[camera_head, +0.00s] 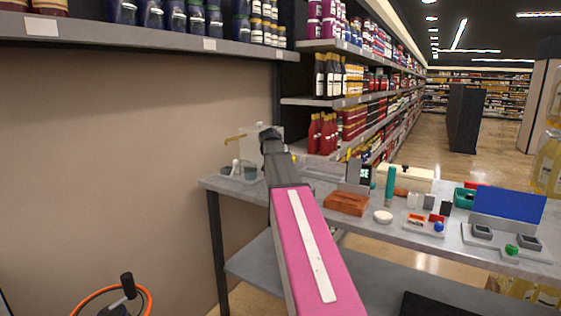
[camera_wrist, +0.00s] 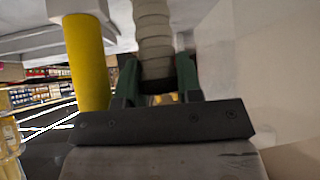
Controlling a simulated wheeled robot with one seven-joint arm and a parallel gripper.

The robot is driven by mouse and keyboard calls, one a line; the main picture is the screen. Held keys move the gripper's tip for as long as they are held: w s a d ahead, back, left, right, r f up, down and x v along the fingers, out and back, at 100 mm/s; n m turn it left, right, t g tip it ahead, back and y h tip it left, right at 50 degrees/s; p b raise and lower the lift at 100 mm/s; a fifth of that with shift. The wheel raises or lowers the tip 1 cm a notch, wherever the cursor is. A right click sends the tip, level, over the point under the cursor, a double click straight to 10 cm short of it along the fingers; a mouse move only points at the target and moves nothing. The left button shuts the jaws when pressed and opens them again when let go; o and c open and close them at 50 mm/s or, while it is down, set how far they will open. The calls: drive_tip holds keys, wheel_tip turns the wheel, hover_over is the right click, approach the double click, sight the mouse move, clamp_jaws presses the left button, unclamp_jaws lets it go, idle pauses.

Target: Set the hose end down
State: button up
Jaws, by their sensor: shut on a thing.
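In the wrist view, my gripper (camera_wrist: 157,82) is shut on a ribbed, beige-grey hose end (camera_wrist: 153,35), which lies between its two green fingers. The hose runs up out of the top of that view. In the head view, my pink arm reaches toward the left end of the grey table (camera_head: 211,183). Its dark wrist hides the fingers and the held hose end there, so I cannot tell whether the hose end touches anything.
A yellow cylinder (camera_wrist: 87,60) stands close left of the hose in the wrist view. On the table are a brown box (camera_head: 346,204), a white round dish (camera_head: 383,216), a teal cylinder (camera_head: 390,184) and a blue panel (camera_head: 508,204). A stocked shelf (camera_head: 150,36) overhangs the left.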

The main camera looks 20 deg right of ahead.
drive_tip(key=shift+f, duration=0.3)
drive_tip(key=o, duration=1)
drive_tip(key=shift+f, duration=0.1)
drive_tip(key=shift+r, duration=0.2)
drive_tip(key=v, duration=1.2)
